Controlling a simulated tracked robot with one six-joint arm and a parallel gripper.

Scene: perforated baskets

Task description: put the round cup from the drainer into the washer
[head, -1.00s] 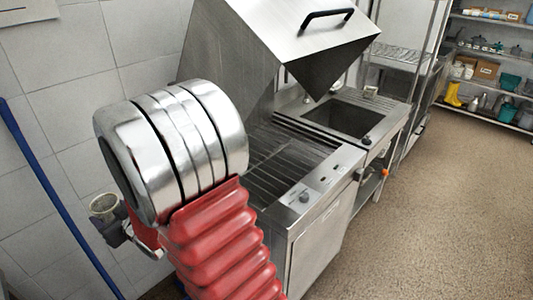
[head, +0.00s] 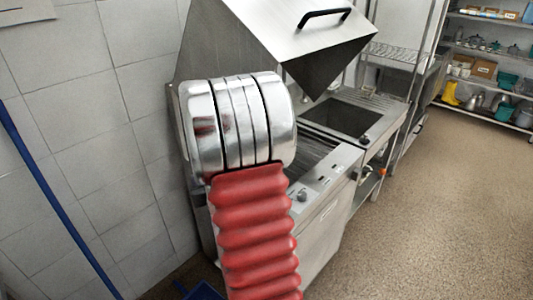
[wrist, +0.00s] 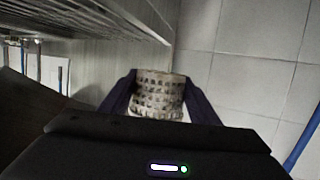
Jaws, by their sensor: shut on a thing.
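In the wrist view my gripper (wrist: 158,112) is shut on a round, pale perforated cup (wrist: 158,92), with one dark finger on each side of it. In the head view my own arm hides the gripper and the cup. The washer (head: 322,215) is the steel machine behind my arm, with its angled hood (head: 285,40) raised and its slatted bed (head: 325,145) partly covered by my arm. I cannot make out the drainer for certain.
A sink (head: 345,117) is set in the counter right of the washer. Shelves (head: 490,60) with assorted goods stand at the far right. A tiled wall (head: 90,120) and a blue pole (head: 50,190) are at left. The brown floor (head: 440,210) at right is clear.

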